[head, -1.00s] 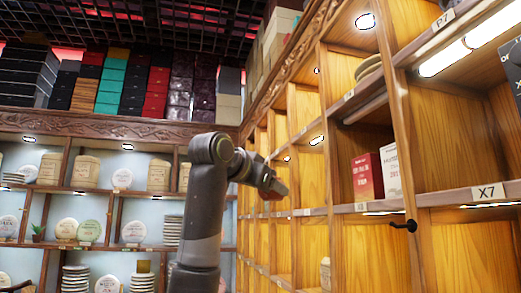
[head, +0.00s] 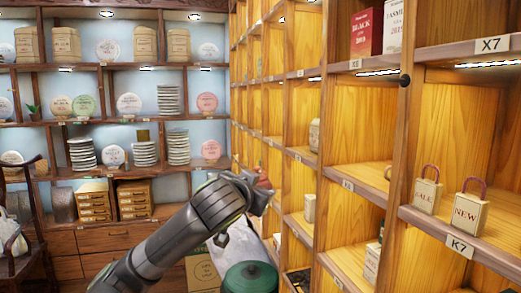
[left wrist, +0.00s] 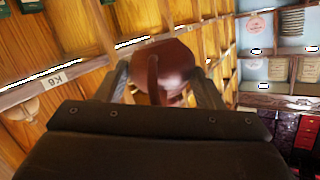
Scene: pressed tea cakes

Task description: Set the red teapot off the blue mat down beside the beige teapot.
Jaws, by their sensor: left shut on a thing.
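My left gripper (left wrist: 166,85) is shut on the red teapot (left wrist: 172,62), a glossy dark red-brown pot between its two fingers in the left wrist view. In the head view, only a small reddish part of the teapot (head: 264,182) shows beyond the end of my left arm, in front of the wooden shelves. The teapot appears held in the air, clear of any shelf board. A rounded beige thing (left wrist: 20,108) sits at the left of the left wrist view, too partial to identify. My right gripper is out of view.
A tall wooden cubby shelf (head: 365,168) stands close on the right, with projecting boards and uprights. Two tagged beige boxes (head: 427,188) (head: 468,206) stand on it. A green round-topped thing (head: 250,277) is below my arm. Shelves of tea cakes line the back wall.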

